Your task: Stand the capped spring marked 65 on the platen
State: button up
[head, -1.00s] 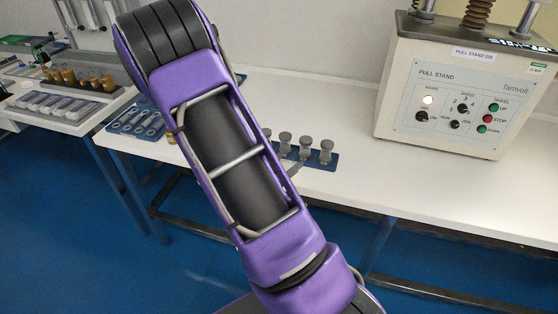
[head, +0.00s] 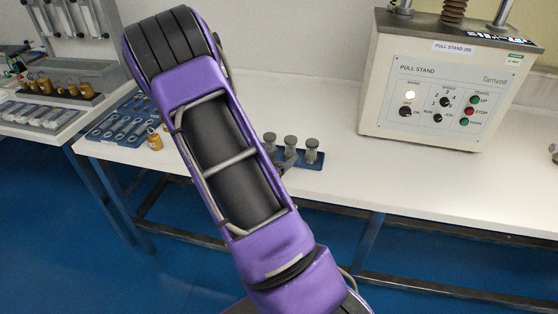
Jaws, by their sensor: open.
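Several grey capped pieces, which look like the capped springs (head: 312,150), stand upright in a row on a small blue tray (head: 314,165) on the white bench, just right of my purple arm. My arm covers the left part of this row. No mark 65 can be read on any of them. The pull stand (head: 425,85) stands at the back right, with a screw (head: 453,10) and columns above its grey top. I cannot make out a platen; the upper part of the stand is cut off.
A brass piece (head: 154,139) stands beside a blue tray of flat metal parts (head: 92,136) at the bench's left end. A separate left table holds brass weights (head: 42,87) and a white tray (head: 12,130). The bench (head: 400,180) before the pull stand is clear.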

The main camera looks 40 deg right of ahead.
aim_at(288, 152)
jog(key=shift+b+x, duration=0.55)
jog(key=shift+x, duration=1.95)
jog(key=shift+f, duration=0.1)
grip_shut()
jog(key=shift+a+f, duration=0.1)
jog(key=shift+r+p, duration=2.5)
jog(key=shift+r, duration=1.15)
